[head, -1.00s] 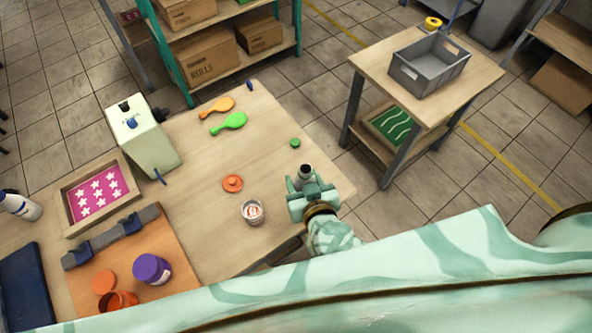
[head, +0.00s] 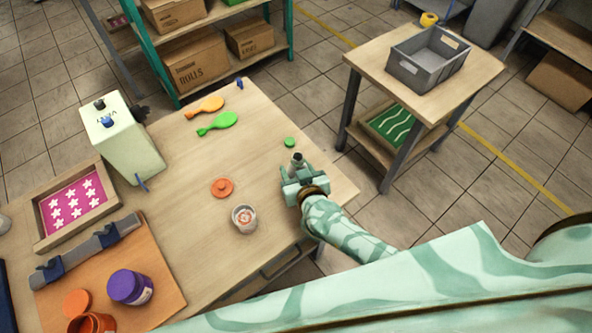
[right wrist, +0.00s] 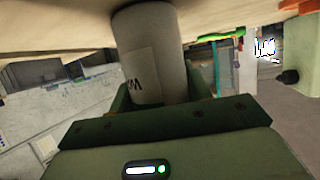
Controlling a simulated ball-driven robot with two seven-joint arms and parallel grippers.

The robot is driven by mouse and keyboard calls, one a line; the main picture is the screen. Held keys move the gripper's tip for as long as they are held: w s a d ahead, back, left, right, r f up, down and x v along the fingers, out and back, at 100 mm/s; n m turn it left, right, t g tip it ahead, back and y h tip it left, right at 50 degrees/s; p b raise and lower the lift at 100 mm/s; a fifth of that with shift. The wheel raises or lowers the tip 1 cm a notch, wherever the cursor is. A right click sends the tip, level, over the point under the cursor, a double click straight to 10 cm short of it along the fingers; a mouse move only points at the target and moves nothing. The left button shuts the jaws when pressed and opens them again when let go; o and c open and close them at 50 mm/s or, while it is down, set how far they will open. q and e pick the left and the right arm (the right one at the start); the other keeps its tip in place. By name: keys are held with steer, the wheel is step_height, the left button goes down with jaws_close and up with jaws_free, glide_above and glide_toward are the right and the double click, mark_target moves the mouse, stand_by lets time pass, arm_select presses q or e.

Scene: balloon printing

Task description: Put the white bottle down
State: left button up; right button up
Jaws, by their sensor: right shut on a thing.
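My right gripper (head: 303,183) is shut on the white bottle, over the right part of the wooden worktable (head: 190,195). In the head view mostly the bottle's dark top (head: 297,158) shows; the gripper hides the rest. In the right wrist view the pale bottle (right wrist: 150,50) with dark lettering stands between the fingers, its far end at the wooden surface along the top of the picture. I cannot tell whether it touches the wood. My left gripper is not in view.
A green lid (head: 290,142) lies just beyond the held bottle. An orange lid (head: 222,188) and an open jar (head: 244,218) are to its left. Orange (head: 205,106) and green (head: 217,123) paddle-shaped items lie farther back. A side table with a grey crate (head: 428,62) stands right.

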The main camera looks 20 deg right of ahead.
steer(key=shift+f, duration=0.1)
steer(key=o, duration=1.1)
steer(key=shift+r, duration=0.2)
steer(key=p+v, duration=0.4)
steer(key=v, duration=0.8)
steer(key=shift+f, duration=0.1)
